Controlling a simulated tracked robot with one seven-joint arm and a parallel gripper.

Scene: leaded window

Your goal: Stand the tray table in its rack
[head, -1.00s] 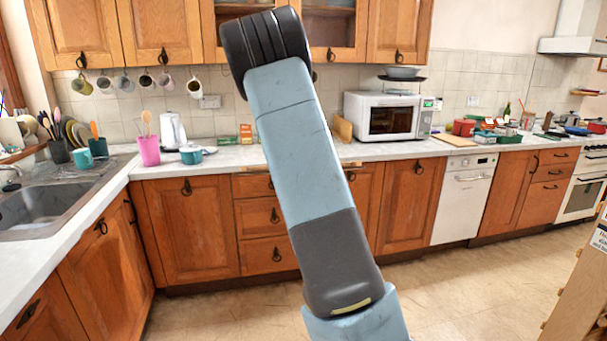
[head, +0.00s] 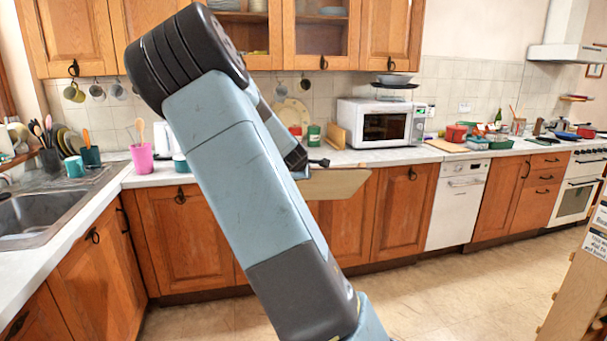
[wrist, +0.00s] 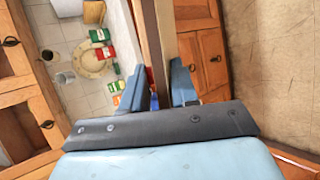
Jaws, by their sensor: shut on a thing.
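The tray table (head: 337,183) shows as a flat, light wooden board, partly hidden behind my arm in the head view. It is held in the air in front of the lower cupboards. In the wrist view the tray table (wrist: 166,28) is seen nearly edge-on, as a wooden strip running up from between the fingers. My gripper (wrist: 160,90) is shut on it, with one blue finger on each side. In the head view only part of my gripper (head: 302,168) shows past the arm. I cannot make out its rack for certain.
A wooden stand with a printed sign (head: 598,232) is cut off at the right edge. The worktop (head: 400,155) carries a microwave (head: 382,122), a pink cup (head: 143,158) and red pots. A sink (head: 40,210) is at left.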

